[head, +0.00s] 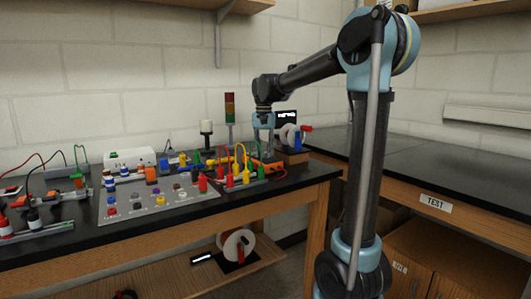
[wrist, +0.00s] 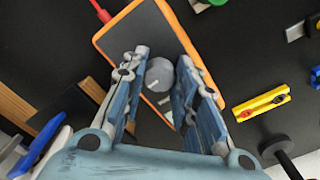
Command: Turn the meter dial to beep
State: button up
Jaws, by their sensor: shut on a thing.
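The meter (wrist: 118,42) is an orange-edged case with a dark face, lying on the black bench top in the wrist view. Its round grey dial (wrist: 158,76) shows between the fingers of my gripper (wrist: 163,60), with a short pale mark on its lower left. The fingers are shut on the dial from both sides and hide part of the meter. The dial's printed positions cannot be read. In the head view the meter (head: 268,165) is a small orange patch below my gripper (head: 263,130), partly hidden by leads.
A red lead (wrist: 99,10) meets the meter's top edge. A yellow block (wrist: 263,102) and a black knobbed post (wrist: 275,148) stand to its right. A panel with coloured knobs (head: 160,199) and a stack light (head: 230,108) are nearby. The right-hand bench top (head: 440,170) is clear.

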jog(key=m, duration=0.7)
dwell(0.6)
jog(key=o, duration=1.1)
notch_tip(320, 180, up, 12)
jog(key=shift+f, duration=0.1)
